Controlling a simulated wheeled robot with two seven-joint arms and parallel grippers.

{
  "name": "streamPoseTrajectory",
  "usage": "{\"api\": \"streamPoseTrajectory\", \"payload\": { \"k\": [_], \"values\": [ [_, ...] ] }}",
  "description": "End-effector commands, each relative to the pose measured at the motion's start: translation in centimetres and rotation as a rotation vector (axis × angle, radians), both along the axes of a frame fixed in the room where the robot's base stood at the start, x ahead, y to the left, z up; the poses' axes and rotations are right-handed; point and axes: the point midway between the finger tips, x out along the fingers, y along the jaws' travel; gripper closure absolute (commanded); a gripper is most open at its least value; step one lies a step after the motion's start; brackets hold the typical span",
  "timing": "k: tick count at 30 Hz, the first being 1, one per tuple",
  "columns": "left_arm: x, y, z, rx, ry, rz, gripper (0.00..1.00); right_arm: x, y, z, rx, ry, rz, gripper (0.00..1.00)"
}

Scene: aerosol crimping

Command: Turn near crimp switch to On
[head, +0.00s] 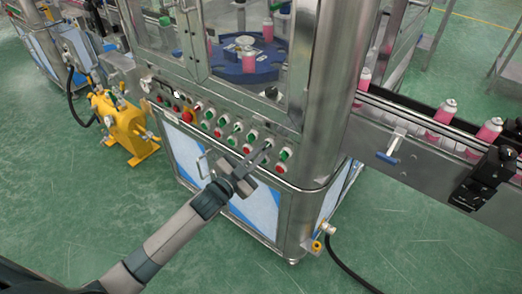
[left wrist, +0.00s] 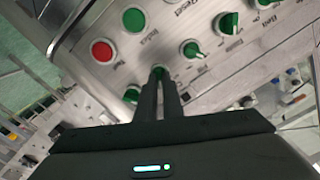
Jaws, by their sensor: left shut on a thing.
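A row of green selector switches and red and green push buttons sits on the slanted metal panel (head: 215,118) of the machine. My left gripper (head: 266,146) reaches the right end of this panel from below. In the left wrist view its fingers (left wrist: 158,80) are closed together on a green selector switch (left wrist: 158,69), which is mostly hidden between the fingertips. Its label and exact angle cannot be read. Another green switch (left wrist: 192,49) stands to its right. My right gripper is not in view.
A red button (left wrist: 102,50) and a green button (left wrist: 133,19) lie close to my left fingers. A yellow device (head: 126,127) stands left of the machine. A conveyor with pink cans (head: 441,118) runs to the right. The green floor in front is clear.

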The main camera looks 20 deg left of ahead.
Motion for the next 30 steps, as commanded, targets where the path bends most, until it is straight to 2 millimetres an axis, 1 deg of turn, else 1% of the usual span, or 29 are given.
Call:
{"api": "streamPoseTrajectory", "payload": {
  "k": [13, 14, 15, 16, 25, 30],
  "values": [
    [-0.01, -0.02, 0.00, 0.014, -0.006, -0.001, 1.00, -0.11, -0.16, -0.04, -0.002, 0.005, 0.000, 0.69],
    [0.00, -0.02, 0.00, 0.014, -0.006, -0.001, 0.86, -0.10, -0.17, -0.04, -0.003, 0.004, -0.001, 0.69],
    [0.00, -0.02, 0.00, 0.014, -0.006, -0.001, 0.76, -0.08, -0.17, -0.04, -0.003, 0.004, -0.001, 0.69],
    [0.00, -0.02, 0.00, 0.014, -0.006, -0.001, 0.74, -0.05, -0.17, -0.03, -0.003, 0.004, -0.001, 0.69],
    [-0.04, 0.00, -0.01, 0.012, -0.004, 0.000, 0.74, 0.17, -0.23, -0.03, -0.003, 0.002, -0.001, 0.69],
    [-0.59, 0.23, -0.09, 0.012, -0.004, 0.000, 0.74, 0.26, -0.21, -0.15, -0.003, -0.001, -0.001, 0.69]
  ]
}}
